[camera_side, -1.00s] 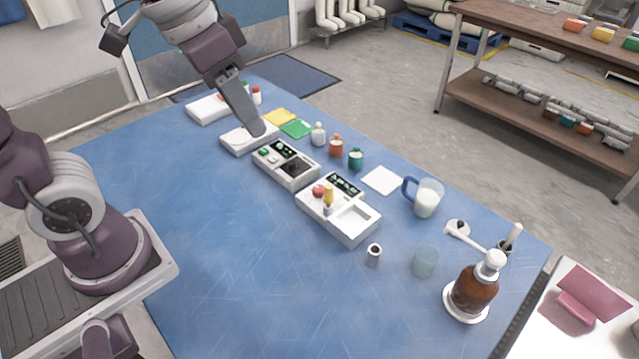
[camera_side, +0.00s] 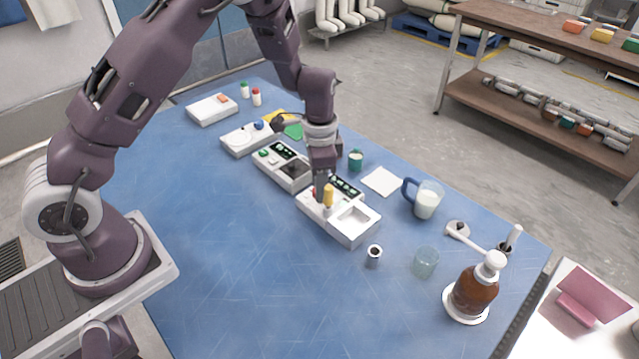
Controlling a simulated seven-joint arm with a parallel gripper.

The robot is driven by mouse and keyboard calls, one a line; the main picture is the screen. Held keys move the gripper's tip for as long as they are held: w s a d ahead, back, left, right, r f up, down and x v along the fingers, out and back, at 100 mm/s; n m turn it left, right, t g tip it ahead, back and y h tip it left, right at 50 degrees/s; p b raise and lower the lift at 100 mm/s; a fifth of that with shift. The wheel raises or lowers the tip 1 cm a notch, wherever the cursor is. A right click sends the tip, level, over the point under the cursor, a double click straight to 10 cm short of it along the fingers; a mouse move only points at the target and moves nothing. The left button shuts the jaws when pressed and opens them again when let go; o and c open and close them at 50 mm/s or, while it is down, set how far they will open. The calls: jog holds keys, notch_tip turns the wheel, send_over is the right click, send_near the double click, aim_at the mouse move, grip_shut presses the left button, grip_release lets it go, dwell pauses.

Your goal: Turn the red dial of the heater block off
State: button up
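The white heater block (camera_side: 337,232) sits mid-table, with a dark green display, an empty square recess at its right, and a yellow upright piece (camera_side: 328,194) on its top. My gripper (camera_side: 320,192) points straight down over the block's left part, at the red dial (camera_side: 313,193). Only a sliver of red shows beside the fingers; the fingers hide most of the dial. I cannot tell whether the fingers touch it, or how far apart they are. The dial's setting cannot be read.
A white device (camera_side: 283,170) with a green button stands close left of the block. A small metal cup (camera_side: 374,255), a glass (camera_side: 425,262), a milk jug (camera_side: 427,200) and a brown bottle (camera_side: 474,290) stand to the right. The blue table's front is clear.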

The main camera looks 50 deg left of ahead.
grip_shut()
jog(key=shift+n, duration=0.3)
jog(key=n, duration=0.3)
jog(key=shift+n, duration=0.3)
jog(key=n, duration=0.4)
jog(key=shift+n, duration=0.3)
jog(key=n, duration=0.4)
jog(key=shift+n, duration=2.5)
grip_release()
